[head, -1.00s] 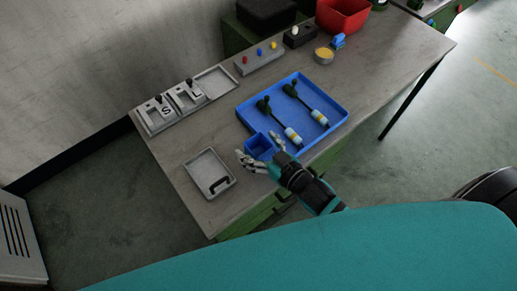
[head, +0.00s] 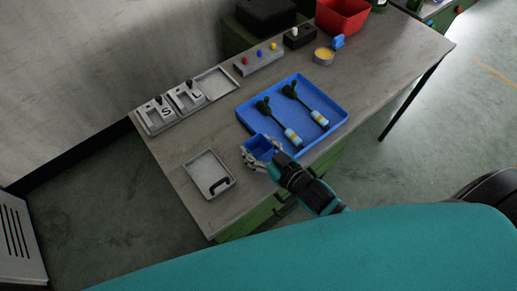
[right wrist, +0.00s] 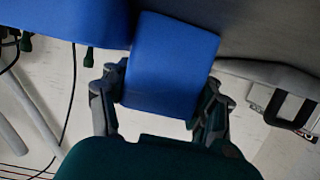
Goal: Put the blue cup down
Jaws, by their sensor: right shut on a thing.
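The blue cup (head: 261,145) is a small square-sided blue cup at the near left corner of the blue tray in the head view. My right gripper (head: 262,156) is shut on it, with a finger on either side. The right wrist view shows the blue cup (right wrist: 172,62) large between the two fingers of my right gripper (right wrist: 160,103). I cannot tell whether the cup touches the table. My left gripper is not in view.
The blue tray (head: 268,95) holds two dark-handled tools. A grey tray (head: 196,166) with a black handle lies left of the cup. Grey fixtures marked S and L (head: 187,98) stand at the back left. Bare tabletop (head: 205,131) lies between them.

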